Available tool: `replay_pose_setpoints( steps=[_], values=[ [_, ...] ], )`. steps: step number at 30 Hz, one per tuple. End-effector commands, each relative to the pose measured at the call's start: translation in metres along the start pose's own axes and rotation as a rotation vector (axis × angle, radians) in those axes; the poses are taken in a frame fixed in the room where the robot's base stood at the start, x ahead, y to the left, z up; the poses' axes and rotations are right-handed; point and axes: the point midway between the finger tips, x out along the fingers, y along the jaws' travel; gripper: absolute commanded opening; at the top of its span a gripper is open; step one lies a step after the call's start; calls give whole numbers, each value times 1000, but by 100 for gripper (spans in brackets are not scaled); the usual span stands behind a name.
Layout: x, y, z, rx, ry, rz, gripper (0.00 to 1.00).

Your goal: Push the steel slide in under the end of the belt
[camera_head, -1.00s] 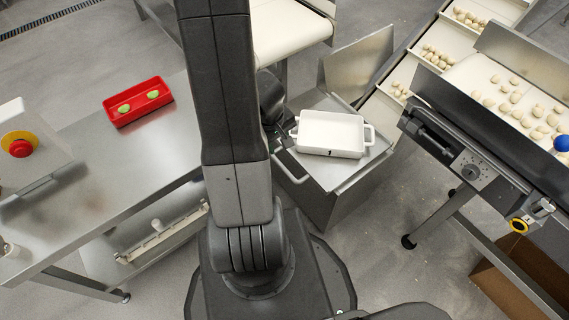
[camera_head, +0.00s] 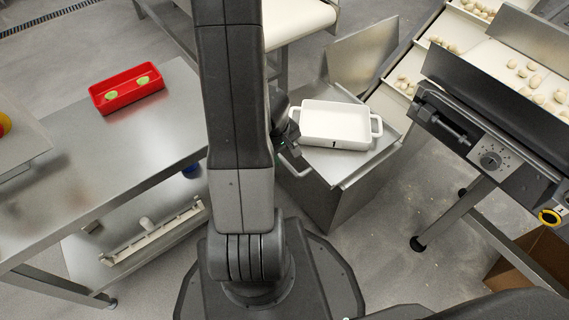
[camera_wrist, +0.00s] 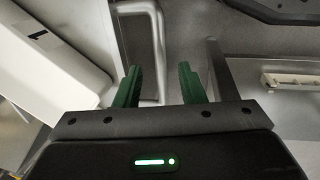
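The steel slide (camera_head: 350,168) is a box-like metal unit with a flat top and a raised sheet at its back, right of my arm in the head view. Its bar handle (camera_head: 291,170) is on the near left side; the handle also shows in the wrist view (camera_wrist: 157,40). A white two-handled dish (camera_head: 334,146) marked 1 sits on top. My gripper (camera_wrist: 160,88) has green fingers spread apart, with the handle bar showing between them; contact cannot be told. In the head view my arm partly hides it. A belt (camera_head: 535,85) carrying pasta pieces is at the right.
A steel table (camera_head: 120,150) with a red tray (camera_head: 127,88) stands left. A white belt (camera_head: 292,18) is at the top. The right machine's leg (camera_head: 450,215) and a cardboard box (camera_head: 535,262) stand on the floor. Floor is clear between slide and leg.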

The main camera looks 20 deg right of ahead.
Motion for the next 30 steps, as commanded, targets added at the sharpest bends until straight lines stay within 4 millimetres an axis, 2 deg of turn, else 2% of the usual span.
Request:
replay_pose_setpoints(
  steps=[1,6,20,26,30],
  values=[
    [11,-1,0,1,0,0,36],
    [24,0,0,0,0,0,36],
    [29,0,0,1,1,0,36],
    [29,0,0,0,1,0,0],
    [29,0,0,0,1,0,0]
  ],
)
